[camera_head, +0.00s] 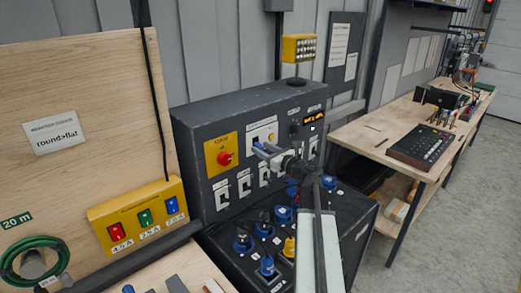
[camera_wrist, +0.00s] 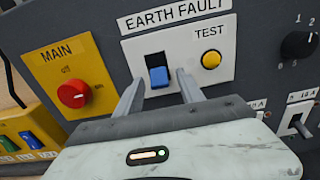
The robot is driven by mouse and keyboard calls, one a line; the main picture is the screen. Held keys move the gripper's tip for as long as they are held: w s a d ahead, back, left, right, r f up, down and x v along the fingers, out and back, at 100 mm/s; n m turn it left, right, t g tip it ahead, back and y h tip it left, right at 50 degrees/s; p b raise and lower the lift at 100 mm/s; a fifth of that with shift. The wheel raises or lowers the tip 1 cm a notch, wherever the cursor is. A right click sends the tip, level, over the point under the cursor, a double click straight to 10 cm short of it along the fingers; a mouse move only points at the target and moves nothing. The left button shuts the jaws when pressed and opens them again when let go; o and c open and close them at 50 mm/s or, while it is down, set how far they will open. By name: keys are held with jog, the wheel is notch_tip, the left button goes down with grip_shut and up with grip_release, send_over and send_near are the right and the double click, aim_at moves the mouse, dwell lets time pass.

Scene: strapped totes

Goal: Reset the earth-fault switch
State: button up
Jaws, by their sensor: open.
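The earth-fault switch (camera_wrist: 159,77) is a blue rocker in a dark slot on a white plate labelled EARTH FAULT, in the middle of the wrist view. Its blue part sits at the lower end of the slot. My gripper (camera_wrist: 157,88) is open, with one finger on each side of the switch; I cannot tell whether either touches the plate. In the head view my gripper (camera_head: 262,152) is in front of the dark panel (camera_head: 190,130), and the arm hides part of it. A yellow TEST button (camera_wrist: 211,60) is right of the switch.
A red MAIN knob (camera_wrist: 74,94) on a yellow plate is left of the switch. A black rotary knob (camera_wrist: 298,45) is at the right.

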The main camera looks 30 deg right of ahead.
jog(key=shift+w, duration=0.4)
